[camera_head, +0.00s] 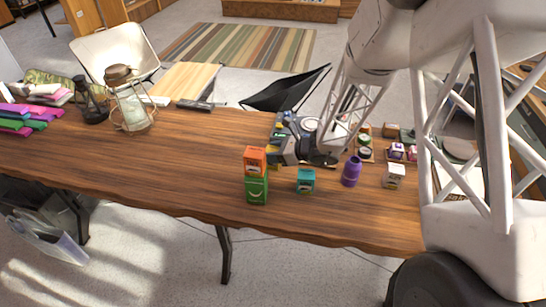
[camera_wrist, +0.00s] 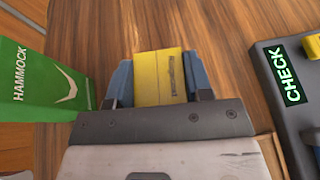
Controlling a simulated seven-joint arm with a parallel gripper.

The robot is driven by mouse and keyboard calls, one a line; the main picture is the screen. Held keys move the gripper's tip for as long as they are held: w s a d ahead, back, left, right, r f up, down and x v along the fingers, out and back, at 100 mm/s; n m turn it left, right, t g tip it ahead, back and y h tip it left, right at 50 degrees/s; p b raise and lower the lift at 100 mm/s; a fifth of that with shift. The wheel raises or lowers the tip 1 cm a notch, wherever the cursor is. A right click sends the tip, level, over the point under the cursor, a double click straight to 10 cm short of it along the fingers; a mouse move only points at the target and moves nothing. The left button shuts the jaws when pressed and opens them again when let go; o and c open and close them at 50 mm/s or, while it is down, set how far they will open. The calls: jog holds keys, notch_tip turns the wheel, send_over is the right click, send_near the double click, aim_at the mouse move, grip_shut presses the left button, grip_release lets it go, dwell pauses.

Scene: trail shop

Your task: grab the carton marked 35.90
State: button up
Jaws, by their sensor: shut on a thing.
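In the wrist view my gripper (camera_wrist: 159,82) is shut on a yellow carton (camera_wrist: 160,70), with a blue finger on each side of it. The carton has a small dark mark on its face; no price can be read. The wood tabletop shows behind it. In the head view my gripper (camera_head: 276,158) is low over the table, just behind and right of an orange box. Only a little yellow shows there, and most of the carton is hidden. I cannot tell whether it touches the table.
A green box marked HAMMOCK (camera_wrist: 40,85) is close left, under the orange box (camera_head: 255,155) in the head view. A device reading CHECK (camera_wrist: 286,75) is at right. A teal carton (camera_head: 305,181), purple bottle (camera_head: 352,171) and white carton (camera_head: 394,177) stand right. Left-middle table is clear.

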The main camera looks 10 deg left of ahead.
aim_at(273, 150)
jog(key=shift+r, duration=0.1)
jog(key=shift+r, duration=4.95)
